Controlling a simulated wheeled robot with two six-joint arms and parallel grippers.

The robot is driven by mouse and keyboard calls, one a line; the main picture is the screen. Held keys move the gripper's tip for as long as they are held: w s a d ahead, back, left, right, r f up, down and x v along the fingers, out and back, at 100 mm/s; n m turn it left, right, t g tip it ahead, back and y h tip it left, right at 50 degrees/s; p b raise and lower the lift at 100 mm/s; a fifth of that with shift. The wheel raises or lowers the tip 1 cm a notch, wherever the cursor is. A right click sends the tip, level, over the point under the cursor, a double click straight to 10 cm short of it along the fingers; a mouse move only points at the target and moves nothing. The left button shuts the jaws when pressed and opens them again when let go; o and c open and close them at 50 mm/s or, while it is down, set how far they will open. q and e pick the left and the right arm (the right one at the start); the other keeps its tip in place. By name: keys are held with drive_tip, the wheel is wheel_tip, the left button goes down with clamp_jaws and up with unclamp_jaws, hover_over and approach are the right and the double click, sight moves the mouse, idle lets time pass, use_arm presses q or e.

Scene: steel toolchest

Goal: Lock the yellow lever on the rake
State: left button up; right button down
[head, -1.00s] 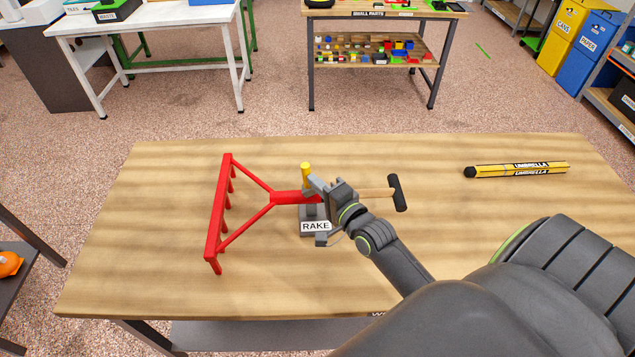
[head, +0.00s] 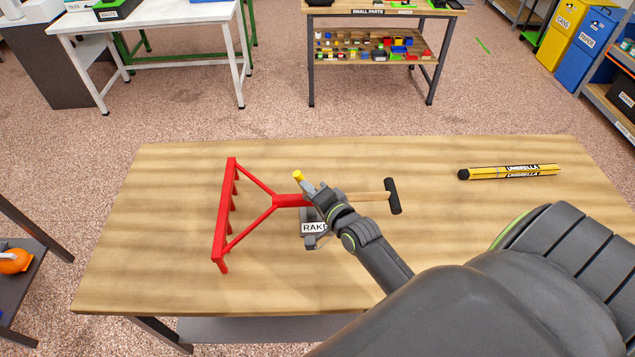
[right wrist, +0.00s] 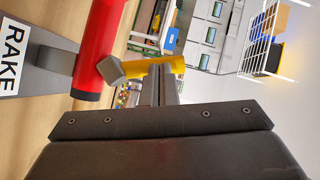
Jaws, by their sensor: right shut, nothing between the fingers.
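The rake (head: 224,215) has a red toothed head to the left, a red socket and a wooden handle with a black grip to the right. It rests on a grey stand labelled RAKE (head: 313,228). The yellow lever (head: 298,176) stands up at the socket, its tip tilted left. It also shows in the right wrist view (right wrist: 160,67), just past the fingertips. My right gripper (head: 309,189) is shut and empty, close against the lever's near side; contact is hard to tell. My left gripper is out of view.
The table is clear left of the rake and between the handle and umbrella. Other benches and bins stand farther back.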

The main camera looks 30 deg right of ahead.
drive_tip(key=shift+w+a, duration=0.25)
drive_tip(key=shift+a, duration=0.15)
drive_tip(key=shift+p, duration=0.35)
